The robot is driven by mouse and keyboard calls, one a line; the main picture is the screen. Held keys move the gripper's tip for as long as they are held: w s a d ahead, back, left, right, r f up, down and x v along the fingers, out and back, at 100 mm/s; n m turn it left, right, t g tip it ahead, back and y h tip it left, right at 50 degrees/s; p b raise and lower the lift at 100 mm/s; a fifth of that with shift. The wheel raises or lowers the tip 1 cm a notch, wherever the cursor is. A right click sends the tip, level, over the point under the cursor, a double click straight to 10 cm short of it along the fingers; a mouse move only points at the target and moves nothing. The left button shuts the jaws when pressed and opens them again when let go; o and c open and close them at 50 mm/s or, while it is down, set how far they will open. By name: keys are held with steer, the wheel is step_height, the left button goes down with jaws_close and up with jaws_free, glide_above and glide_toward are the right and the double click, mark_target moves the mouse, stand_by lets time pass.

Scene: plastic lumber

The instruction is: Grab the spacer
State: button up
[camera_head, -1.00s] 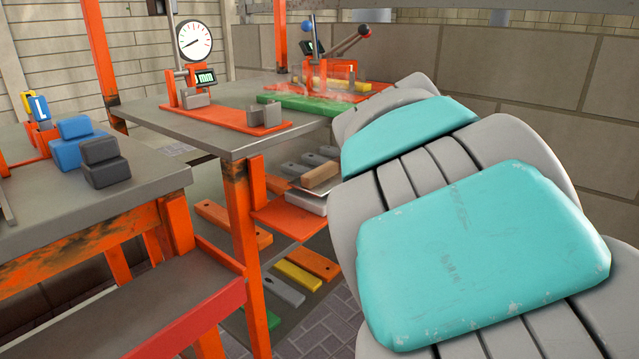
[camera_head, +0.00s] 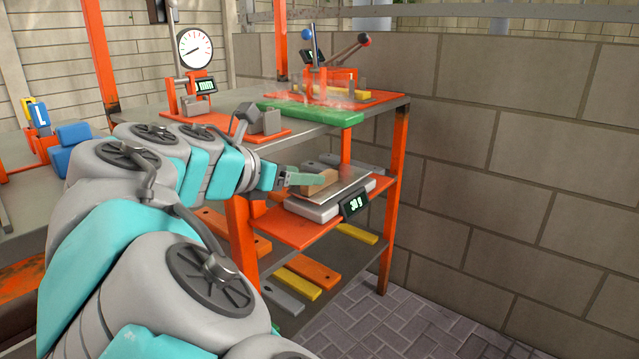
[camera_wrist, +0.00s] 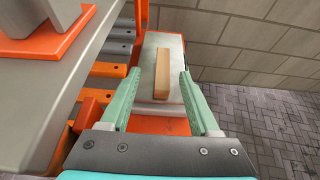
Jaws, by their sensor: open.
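A tan wooden-looking block, which appears to be the spacer (camera_wrist: 162,76), lies lengthwise on the metal plate of a scale (camera_wrist: 176,44). In the head view the block (camera_head: 319,184) is partly hidden behind my fingers, and the scale (camera_head: 318,207) sits on the orange middle shelf. My gripper (camera_wrist: 159,88) is open, with one green finger to each side of the block in the wrist view. In the head view my gripper (camera_head: 305,180) is at the block from the left. I cannot tell whether the fingers touch it.
Above the shelf is a grey tabletop (camera_head: 230,104) with a dial gauge (camera_head: 195,47) and a green bar (camera_head: 310,112); its edge is close on the left in the wrist view. Orange legs (camera_head: 395,200) frame the shelf. Several coloured bars (camera_head: 314,271) lie lower. A block wall stands right.

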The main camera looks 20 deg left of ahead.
mark_target(331, 176)
steer(key=x, duration=0.4)
steer(key=shift+s+d+f, duration=0.15)
steer(key=shift+d, duration=0.05)
jaws_close()
stand_by(0.3)
